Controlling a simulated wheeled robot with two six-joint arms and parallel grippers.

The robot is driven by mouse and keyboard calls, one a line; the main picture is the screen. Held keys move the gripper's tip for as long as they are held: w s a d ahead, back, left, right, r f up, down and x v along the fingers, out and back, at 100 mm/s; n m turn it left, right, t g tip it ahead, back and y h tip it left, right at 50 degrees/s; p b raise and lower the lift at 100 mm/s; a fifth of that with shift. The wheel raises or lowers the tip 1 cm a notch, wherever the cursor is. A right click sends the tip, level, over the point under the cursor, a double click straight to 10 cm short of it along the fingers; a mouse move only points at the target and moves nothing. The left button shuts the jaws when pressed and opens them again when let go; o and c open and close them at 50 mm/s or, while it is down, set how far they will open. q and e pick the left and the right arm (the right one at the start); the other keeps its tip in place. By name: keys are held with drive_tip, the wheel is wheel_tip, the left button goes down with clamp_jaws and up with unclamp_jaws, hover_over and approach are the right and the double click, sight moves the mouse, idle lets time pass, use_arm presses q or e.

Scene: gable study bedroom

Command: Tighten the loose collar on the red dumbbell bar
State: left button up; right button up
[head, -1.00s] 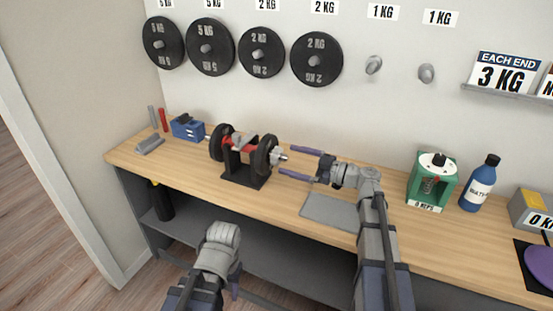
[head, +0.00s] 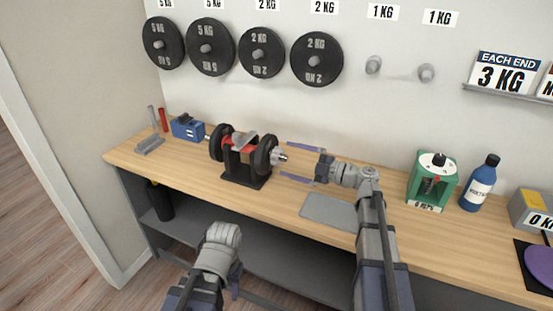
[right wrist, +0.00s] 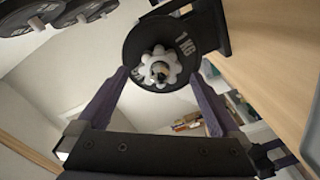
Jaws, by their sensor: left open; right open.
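The red dumbbell bar (head: 231,142) rests on a black stand (head: 240,170) with a black plate at each end. The collar (head: 282,157) is a light, star-shaped nut on the right end of the bar. In the right wrist view the collar (right wrist: 160,68) sits in front of a 1 KG plate (right wrist: 187,44). My right gripper (head: 302,163) is open, its purple fingers apart and pointing at the collar from the right. In the right wrist view its fingertips lie either side of the collar, not touching it. My left gripper (head: 236,290) is low in front of the bench, its fingers mostly hidden.
A blue vise-like block (head: 187,128) stands left of the dumbbell. A green device (head: 432,181) and a blue bottle (head: 479,184) stand to the right. Plates hang on the wall behind.

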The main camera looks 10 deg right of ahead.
sight(280, 161)
drive_tip(key=shift+x, duration=1.6)
drive_tip(key=shift+c, duration=0.2)
drive_tip(key=c, duration=1.1)
drive_tip(key=m, duration=1.1)
drive_tip(key=shift+w+a+m, duration=0.15)
drive_tip(key=shift+a+m, duration=0.05)
drive_tip(key=shift+m, duration=0.1)
drive_tip(key=m, duration=0.6)
drive_tip(key=shift+w+a, duration=0.1)
drive_tip(key=m, duration=0.5)
drive_tip(key=shift+a, duration=0.1)
drive_tip(key=o, duration=1.1)
drive_tip(key=shift+o, duration=0.2)
